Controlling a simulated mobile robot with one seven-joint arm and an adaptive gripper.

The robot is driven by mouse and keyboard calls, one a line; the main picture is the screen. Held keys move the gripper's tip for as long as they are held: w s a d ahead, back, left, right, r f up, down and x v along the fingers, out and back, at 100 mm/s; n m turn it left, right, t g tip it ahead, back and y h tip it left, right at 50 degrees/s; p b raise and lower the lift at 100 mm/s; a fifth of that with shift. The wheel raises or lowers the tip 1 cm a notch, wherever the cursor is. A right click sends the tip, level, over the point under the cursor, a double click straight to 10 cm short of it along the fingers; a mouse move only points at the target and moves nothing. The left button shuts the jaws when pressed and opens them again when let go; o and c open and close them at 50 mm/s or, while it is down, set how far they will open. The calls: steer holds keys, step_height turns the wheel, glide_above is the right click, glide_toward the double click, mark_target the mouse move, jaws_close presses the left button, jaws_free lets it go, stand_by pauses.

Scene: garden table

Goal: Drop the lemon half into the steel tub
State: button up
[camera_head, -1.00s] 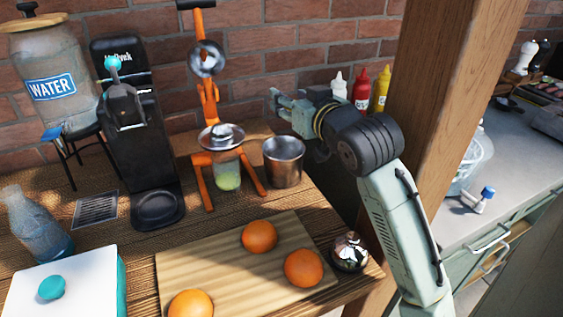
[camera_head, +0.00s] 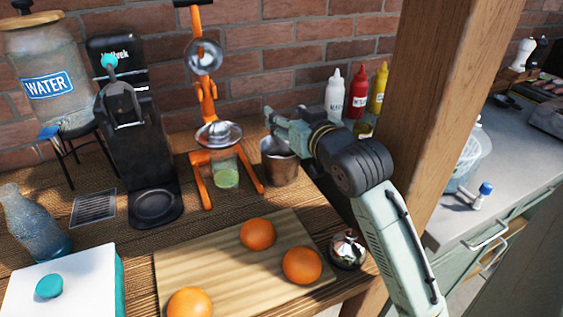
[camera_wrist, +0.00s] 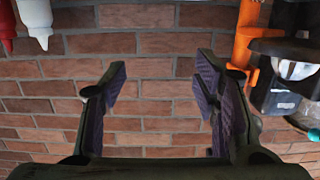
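The steel tub (camera_head: 280,172) stands on the wooden table, just right of the orange juicer. My gripper (camera_head: 270,122) is above the tub's back rim in the head view and covers part of its opening. In the wrist view my gripper (camera_wrist: 160,85) has its two fingers wide apart with nothing between them, only brick wall behind. I cannot see the lemon half in any view. The tub's inside is mostly hidden, so I cannot tell whether the lemon half lies there.
The orange juicer (camera_head: 204,95) with a glass of greenish juice (camera_head: 226,177) stands close left of the tub. A cutting board (camera_head: 205,262) with oranges lies in front. Sauce bottles (camera_head: 357,94) stand behind my arm. A wooden post (camera_head: 440,110) rises at the right.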

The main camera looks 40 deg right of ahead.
steer(key=shift+o, duration=0.8)
steer(key=v, duration=1.2)
steer(key=shift+a+f, duration=0.1)
